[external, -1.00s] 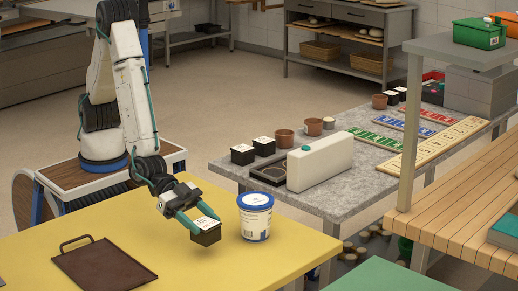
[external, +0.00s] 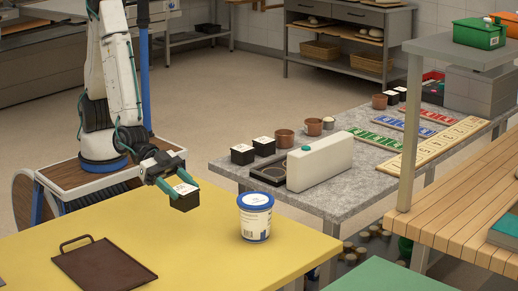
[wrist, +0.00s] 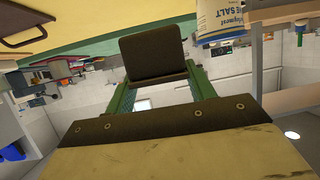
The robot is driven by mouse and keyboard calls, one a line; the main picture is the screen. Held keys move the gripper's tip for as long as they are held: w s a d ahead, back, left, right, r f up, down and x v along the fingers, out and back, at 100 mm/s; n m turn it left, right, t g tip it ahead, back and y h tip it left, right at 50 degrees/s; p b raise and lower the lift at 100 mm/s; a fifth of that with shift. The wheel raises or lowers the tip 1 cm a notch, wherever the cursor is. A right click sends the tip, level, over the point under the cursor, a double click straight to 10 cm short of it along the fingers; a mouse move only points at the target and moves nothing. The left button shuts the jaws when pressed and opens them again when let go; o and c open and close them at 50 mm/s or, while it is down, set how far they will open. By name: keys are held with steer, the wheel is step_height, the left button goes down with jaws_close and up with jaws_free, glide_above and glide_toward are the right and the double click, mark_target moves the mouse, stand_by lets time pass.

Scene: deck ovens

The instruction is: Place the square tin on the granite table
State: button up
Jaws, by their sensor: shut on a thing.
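The square tin (external: 185,203) is small and black with a white label on top. My gripper (external: 173,190) is shut on it, with green fingers at its sides, and holds it above the far part of the yellow table (external: 200,255). In the wrist view the tin (wrist: 152,52) shows as a dark block between the fingers (wrist: 158,88). The granite table (external: 345,190) is grey and speckled and stands to the right, apart from the gripper.
A white and blue tub (external: 255,219) stands on the yellow table near the granite table. A brown tray (external: 105,265) lies at the front left.

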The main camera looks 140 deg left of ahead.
mark_target(181, 187)
step_height(181, 187, up, 6)
steer(key=shift+w+a+r, duration=0.1)
steer(key=shift+w+r, duration=0.05)
steer(key=w+a+r+y, duration=0.1)
steer(key=w+a+r, duration=0.1)
steer(key=w+a, duration=0.65)
steer(key=w+a+r, duration=0.2)
steer(key=w+a, duration=0.3)
steer(key=a, duration=0.7)
steer(key=a+n, duration=0.2)
steer(key=a, duration=2.4)
steer(key=s+a+f+y, duration=0.1)
steer(key=s+a, duration=0.4)
steer(key=a, duration=0.4)
steer(key=s+a+f+n+y, duration=0.1)
steer(key=s+a+f, duration=0.1)
steer(key=s+a, duration=0.5)
steer(key=s+a+f+y, duration=0.1)
steer(key=s+a, duration=0.2)
steer(key=a, duration=0.8)
steer(key=shift+g, duration=0.4)
steer(key=shift+w+a+f, duration=0.1)
steer(key=shift+f, duration=3.8)
steer(key=shift+a+f, duration=0.1)
steer(key=shift+f, duration=3.75)
